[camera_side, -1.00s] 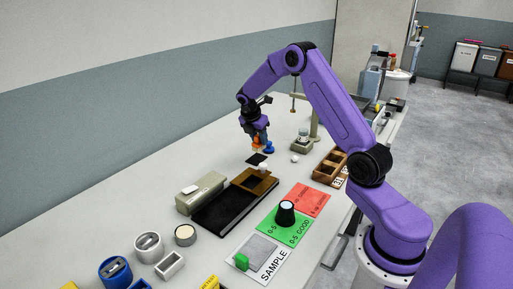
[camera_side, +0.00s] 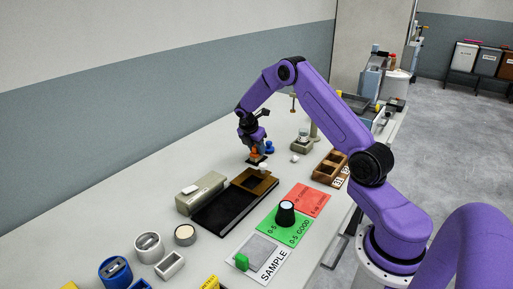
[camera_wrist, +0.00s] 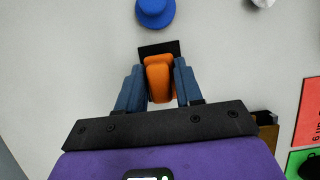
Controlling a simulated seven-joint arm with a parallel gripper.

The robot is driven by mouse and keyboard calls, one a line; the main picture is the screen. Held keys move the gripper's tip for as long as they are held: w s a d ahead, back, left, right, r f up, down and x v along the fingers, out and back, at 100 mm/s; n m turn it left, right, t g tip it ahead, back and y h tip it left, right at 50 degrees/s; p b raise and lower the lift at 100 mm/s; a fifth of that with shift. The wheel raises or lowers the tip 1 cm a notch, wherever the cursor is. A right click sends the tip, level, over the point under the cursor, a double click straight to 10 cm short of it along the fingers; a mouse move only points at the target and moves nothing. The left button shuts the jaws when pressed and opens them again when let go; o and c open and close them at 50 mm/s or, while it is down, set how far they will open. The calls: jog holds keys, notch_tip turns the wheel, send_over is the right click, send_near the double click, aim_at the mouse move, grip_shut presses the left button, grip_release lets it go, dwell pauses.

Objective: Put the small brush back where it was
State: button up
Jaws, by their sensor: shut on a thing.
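My gripper (camera_side: 254,149) is shut on the small brush, whose orange body (camera_wrist: 158,72) shows between the two blue-grey fingers in the wrist view. In the side view a bit of orange (camera_side: 254,153) shows under the gripper.
A blue round object (camera_wrist: 155,12) stands just beyond the square. A pale weighing stand (camera_side: 302,144) and a wooden compartment box (camera_side: 329,167) are to the right.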

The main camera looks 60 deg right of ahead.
jog(key=o, duration=1)
jog(key=v, duration=1.2)
jog(key=s+a+r+m+y, duration=0.15)
jog(key=s+a, duration=0.25)
jog(key=a, duration=0.4)
jog(key=s+a+r+t, duration=0.15)
jog(key=s+a, duration=0.25)
jog(key=a, duration=0.4)
jog(key=s+a+r+m+y, duration=0.1)
jog(key=s+a+r, duration=0.1)
jog(key=s+a, duration=0.35)
jog(key=s+a+m+y, duration=0.1)
jog(key=s+a, duration=0.2)
jog(key=s, duration=0.9)
jog(key=s+a+m+g+y, duration=0.1)
jog(key=s+a+m, duration=0.1)
jog(key=s, duration=1.1)
jog(key=shift+a+f, duration=0.35)
jog(key=shift+a, duration=0.45)
jog(key=shift+y, duration=0.25)
